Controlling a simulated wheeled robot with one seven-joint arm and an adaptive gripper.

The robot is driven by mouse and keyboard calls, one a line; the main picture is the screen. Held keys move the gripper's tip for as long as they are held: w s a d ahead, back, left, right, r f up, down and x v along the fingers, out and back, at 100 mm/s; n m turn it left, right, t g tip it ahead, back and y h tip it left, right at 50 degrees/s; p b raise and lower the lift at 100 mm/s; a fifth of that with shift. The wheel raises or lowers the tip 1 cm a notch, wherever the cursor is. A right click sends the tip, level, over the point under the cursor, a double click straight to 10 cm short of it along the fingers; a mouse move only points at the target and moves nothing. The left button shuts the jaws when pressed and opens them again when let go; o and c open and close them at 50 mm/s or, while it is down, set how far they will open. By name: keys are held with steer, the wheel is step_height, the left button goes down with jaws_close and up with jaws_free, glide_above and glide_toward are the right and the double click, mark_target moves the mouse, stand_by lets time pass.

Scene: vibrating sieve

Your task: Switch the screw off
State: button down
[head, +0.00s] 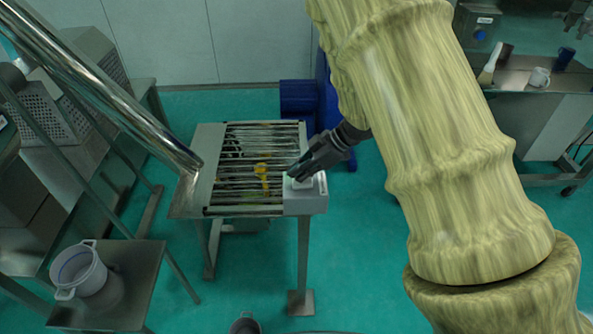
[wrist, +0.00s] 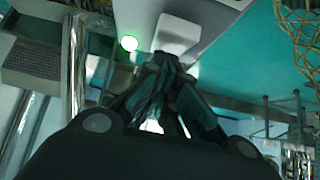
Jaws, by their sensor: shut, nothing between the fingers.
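My gripper (head: 293,174) is shut and empty, with its fingertips at the grey control box (head: 313,199) on the right end of the slatted sieve table (head: 209,168). In the wrist view my gripper (wrist: 163,60) points at a pale raised block (wrist: 180,32) on the box, close to it; I cannot tell whether they touch. A round lit green button (wrist: 129,43) shows just left of the fingertips. In the head view a small green spot shows beside the fingers, and they hide part of the box top.
A shiny metal tube (head: 110,95) slopes down to the sieve table's left side. A white pot (head: 79,270) stands on a low metal table at the lower left. A blue machine (head: 298,98) stands behind the sieve. A side bench at the upper right holds mugs. The green floor in front is mostly clear.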

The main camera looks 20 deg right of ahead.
steer(key=shift+s+d+r, duration=0.1)
steer(key=shift+d, duration=0.3)
steer(key=shift+r+p, duration=0.15)
steer(key=shift+p, duration=0.15)
steer(key=r+p, duration=0.4)
steer(key=shift+a, duration=0.4)
steer(key=shift+d+r, duration=0.1)
steer(key=shift+d, duration=0.15)
steer(key=a+r+b+v, duration=0.1)
steer(key=b+v, duration=0.2)
steer(key=v, duration=0.6)
